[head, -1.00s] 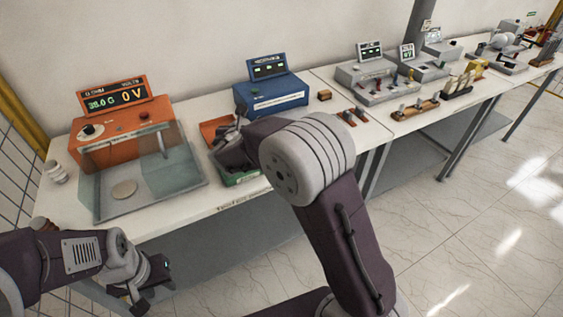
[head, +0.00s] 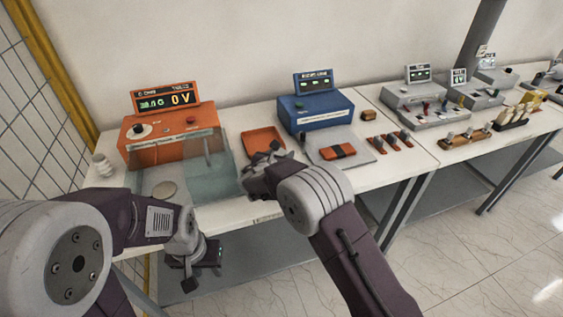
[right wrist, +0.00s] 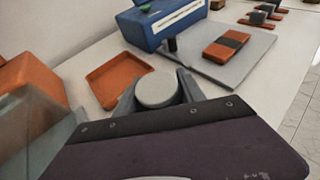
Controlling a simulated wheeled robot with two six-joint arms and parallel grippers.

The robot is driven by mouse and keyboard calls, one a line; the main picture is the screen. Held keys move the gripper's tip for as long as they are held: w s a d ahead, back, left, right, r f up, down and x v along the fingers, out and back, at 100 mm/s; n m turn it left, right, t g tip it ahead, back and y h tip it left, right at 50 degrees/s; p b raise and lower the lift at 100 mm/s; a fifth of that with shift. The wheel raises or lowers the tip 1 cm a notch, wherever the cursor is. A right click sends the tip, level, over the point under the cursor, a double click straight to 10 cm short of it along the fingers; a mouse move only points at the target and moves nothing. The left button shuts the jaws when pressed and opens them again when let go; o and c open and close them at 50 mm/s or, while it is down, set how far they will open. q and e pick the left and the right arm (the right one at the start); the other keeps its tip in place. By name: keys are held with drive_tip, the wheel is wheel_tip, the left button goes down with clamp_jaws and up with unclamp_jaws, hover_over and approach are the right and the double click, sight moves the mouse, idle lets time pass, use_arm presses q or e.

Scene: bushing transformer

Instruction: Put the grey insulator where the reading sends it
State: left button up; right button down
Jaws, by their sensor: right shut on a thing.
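My right gripper (head: 262,165) is shut on a round grey piece, seen end-on between the fingers in the right wrist view (right wrist: 156,90); this looks like the grey insulator. It is held at the bench front, just in front of the orange tray (head: 263,140), which looks empty. The orange tester (head: 172,138) reads 0 V, beside a green figure that looks like 38.0 G but is blurred. The blue box (head: 315,110) has a display too small to read. My left gripper (head: 202,268) hangs empty and open before the bench's front edge.
A white ribbed piece (head: 103,166) is at far left. A grey plate (head: 365,152) bears an orange block with a dark band (head: 338,151). More instruments (head: 425,103) stand right.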

wheel_tip(320, 180, down, 4)
drive_tip(key=shift+w+f, duration=0.1)
idle(0.4)
drive_tip(key=shift+f+b, duration=0.15)
drive_tip(key=shift+b, duration=0.15)
drive_tip(key=c, duration=0.7)
unclamp_jaws()
